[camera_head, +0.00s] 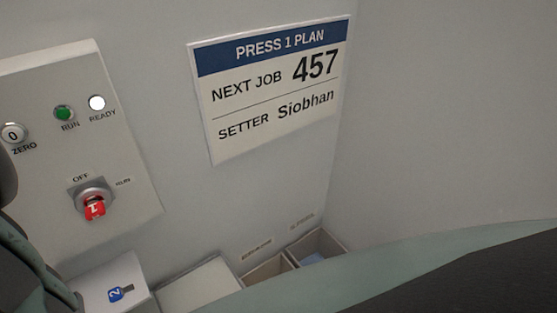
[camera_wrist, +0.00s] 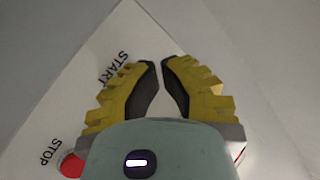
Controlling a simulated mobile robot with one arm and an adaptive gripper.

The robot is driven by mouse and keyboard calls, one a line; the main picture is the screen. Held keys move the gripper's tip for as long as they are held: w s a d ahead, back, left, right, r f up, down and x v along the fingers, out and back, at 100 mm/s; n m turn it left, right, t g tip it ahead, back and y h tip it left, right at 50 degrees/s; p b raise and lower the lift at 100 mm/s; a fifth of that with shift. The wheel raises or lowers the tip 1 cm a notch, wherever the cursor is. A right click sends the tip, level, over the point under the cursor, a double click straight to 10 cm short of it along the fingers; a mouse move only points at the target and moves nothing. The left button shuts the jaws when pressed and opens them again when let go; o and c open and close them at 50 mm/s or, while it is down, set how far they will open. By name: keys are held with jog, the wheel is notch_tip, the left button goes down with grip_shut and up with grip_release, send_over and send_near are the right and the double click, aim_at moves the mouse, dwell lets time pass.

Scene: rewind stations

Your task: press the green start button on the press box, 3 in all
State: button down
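In the wrist view a pale panel (camera_wrist: 60,115) carries the printed words START and STOP. A red button (camera_wrist: 72,165) shows by STOP, partly covered by my wrist. No green start button shows there; the panel beyond START is hidden behind my fingers. My gripper (camera_wrist: 159,63) has yellow fingers with dark pads, and its tips lie almost together beside START with nothing visible between them. Whether the tips touch the panel cannot be told. The head view does not show the START label.
In the head view a grey panel (camera_head: 125,155) has a green RUN light (camera_head: 64,113), a white READY light (camera_head: 97,103), a ZERO button (camera_head: 14,133) and a key switch with a red tag (camera_head: 95,207). A plan sign (camera_head: 270,90) hangs right. Open bins (camera_head: 320,245) stand below.

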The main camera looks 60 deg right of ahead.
jog(key=shift+w+d, duration=0.1)
jog(key=shift+w, duration=0.05)
dwell(1.4)
jog(key=shift+w+d+r+b, duration=0.1)
jog(key=shift+w+d+b, duration=0.05)
jog(key=shift+w+b, duration=0.2)
jog(key=shift+w+d+b, duration=0.15)
jog(key=shift+w+b, duration=0.2)
jog(key=shift+w, duration=0.05)
dwell(0.6)
jog(key=shift+s, duration=0.1)
jog(key=shift+s+a+p, duration=0.25)
jog(key=shift+s+p, duration=0.1)
jog(key=shift+s, duration=0.35)
jog(key=s, duration=0.1)
jog(key=s+a+p, duration=0.1)
jog(key=s, duration=0.1)
jog(key=s+a, duration=0.1)
jog(key=shift+s, duration=0.35)
dwell(0.6)
